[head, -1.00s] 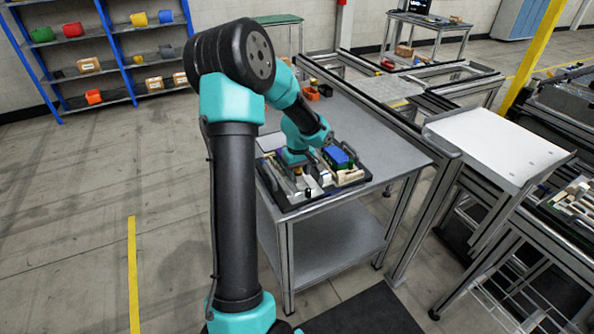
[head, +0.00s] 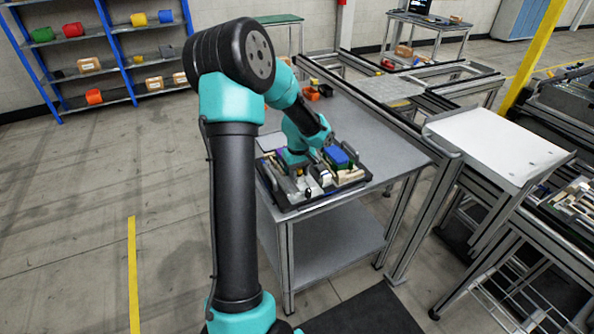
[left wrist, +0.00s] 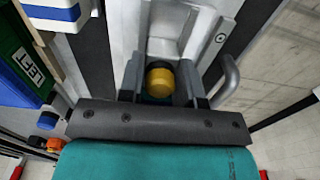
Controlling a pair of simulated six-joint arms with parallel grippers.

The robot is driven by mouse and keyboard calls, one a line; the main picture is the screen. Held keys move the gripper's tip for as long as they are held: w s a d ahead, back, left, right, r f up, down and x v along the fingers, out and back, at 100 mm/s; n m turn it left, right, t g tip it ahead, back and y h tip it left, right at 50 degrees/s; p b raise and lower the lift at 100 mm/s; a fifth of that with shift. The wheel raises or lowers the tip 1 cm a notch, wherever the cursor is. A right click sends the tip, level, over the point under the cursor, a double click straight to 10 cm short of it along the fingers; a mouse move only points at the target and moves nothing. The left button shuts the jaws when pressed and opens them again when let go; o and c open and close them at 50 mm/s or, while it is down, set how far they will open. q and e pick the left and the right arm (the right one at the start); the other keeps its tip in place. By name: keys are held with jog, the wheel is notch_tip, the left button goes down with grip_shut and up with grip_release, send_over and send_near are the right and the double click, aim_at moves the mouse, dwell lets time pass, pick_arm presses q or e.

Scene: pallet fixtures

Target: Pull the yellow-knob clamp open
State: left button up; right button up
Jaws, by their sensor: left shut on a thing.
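The yellow knob (left wrist: 160,83) of the clamp shows in the left wrist view, between the two fingers of my left gripper (left wrist: 160,88). My left gripper is shut on the knob. A grey metal clamp body (left wrist: 180,30) extends beyond the knob. In the head view my left gripper (head: 298,172) is over the left part of the dark pallet (head: 290,203) on the grey table, and the arm hides most of the contact there. My right gripper is not in view.
A blue block (head: 336,156) and other parts stand on the pallet, right of my gripper. A metal handle (left wrist: 228,80) is close to the gripper's right side in the wrist view. Small bins (head: 318,92) stand at the table's back. The table's middle right is clear.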

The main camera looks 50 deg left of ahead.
pick_arm(q)
jog(key=shift+s+d, duration=0.1)
jog(key=shift+d, duration=1.05)
jog(key=o, duration=0.7)
jog(key=shift+s, duration=0.1)
jog(key=shift+r, duration=0.1)
jog(key=shift+r, duration=3.9)
